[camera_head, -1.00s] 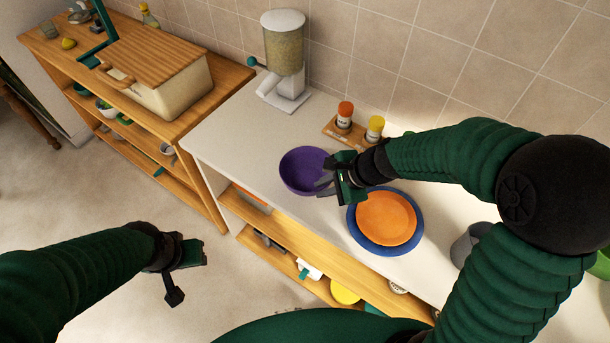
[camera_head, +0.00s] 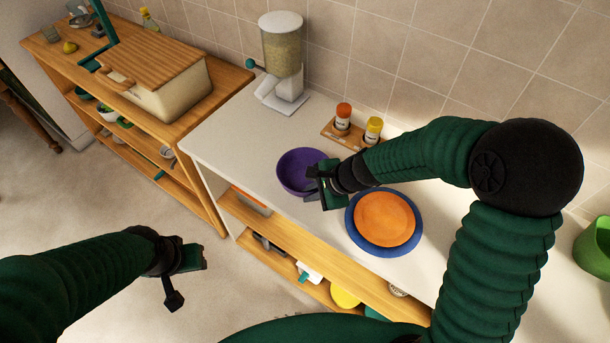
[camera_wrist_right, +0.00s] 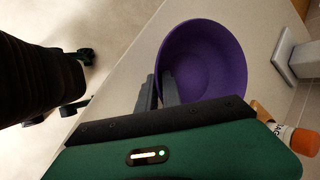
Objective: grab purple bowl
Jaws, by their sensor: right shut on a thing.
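The purple bowl (camera_head: 296,166) stands upright on the white countertop, near its front edge. My right gripper (camera_head: 312,184) is at the bowl's right front side, shut on its rim. In the right wrist view the bowl (camera_wrist_right: 212,62) opens toward the camera, and the gripper's fingers (camera_wrist_right: 160,88) meet its wall, one inside and one outside. My left gripper (camera_head: 186,278) hangs over the floor at the lower left, empty, with its jaws apart.
An orange plate (camera_head: 384,219) on a blue plate (camera_head: 350,232) lies right of the bowl. Behind are a dispenser (camera_head: 282,55) and two shakers (camera_head: 343,115) on a wooden tray. A green container (camera_head: 594,248) is at the far right. The counter left of the bowl is clear.

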